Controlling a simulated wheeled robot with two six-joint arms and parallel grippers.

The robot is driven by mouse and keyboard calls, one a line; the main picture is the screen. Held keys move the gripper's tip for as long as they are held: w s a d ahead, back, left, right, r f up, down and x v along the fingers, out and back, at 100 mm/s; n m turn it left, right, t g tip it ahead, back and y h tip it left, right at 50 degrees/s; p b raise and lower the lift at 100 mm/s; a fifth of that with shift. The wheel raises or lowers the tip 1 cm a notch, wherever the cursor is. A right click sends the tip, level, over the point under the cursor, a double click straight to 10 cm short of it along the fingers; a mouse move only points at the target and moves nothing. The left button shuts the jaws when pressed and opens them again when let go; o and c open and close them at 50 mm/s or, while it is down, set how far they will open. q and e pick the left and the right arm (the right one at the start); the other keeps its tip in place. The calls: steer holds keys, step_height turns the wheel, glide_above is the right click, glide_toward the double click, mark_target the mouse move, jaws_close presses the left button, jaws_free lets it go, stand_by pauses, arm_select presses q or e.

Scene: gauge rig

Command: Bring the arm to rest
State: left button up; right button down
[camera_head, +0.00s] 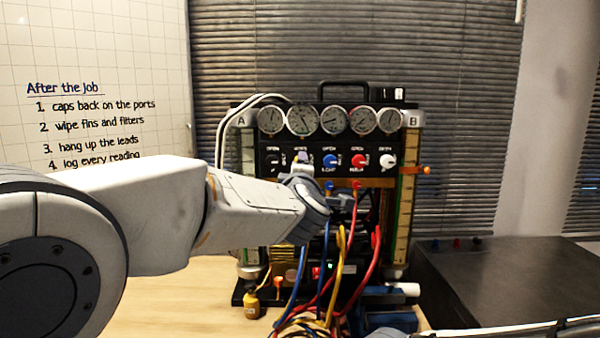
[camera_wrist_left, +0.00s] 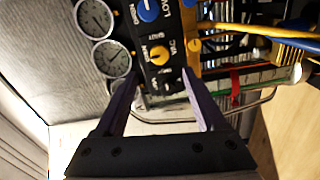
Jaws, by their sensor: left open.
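My left arm (camera_head: 250,205) reaches in from the left in the head view, its wrist in front of the gauge rig's valve panel. My left gripper (camera_wrist_left: 161,74) is open in the left wrist view, its two fingers apart with nothing held between them. A yellow knob (camera_wrist_left: 159,55) on the dark panel shows beyond and between the fingertips; I cannot tell whether a finger touches the panel.
The rig has a row of round gauges (camera_head: 332,120), blue, red and white knobs (camera_head: 388,161), and tubes at both sides. Blue, yellow and red hoses (camera_head: 375,250) hang in front. A dark box (camera_head: 500,280) stands at right. Bare table (camera_head: 180,300) shows at left.

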arm_select(q)
steer(key=shift+s, duration=0.8)
steer(key=shift+f, duration=0.1)
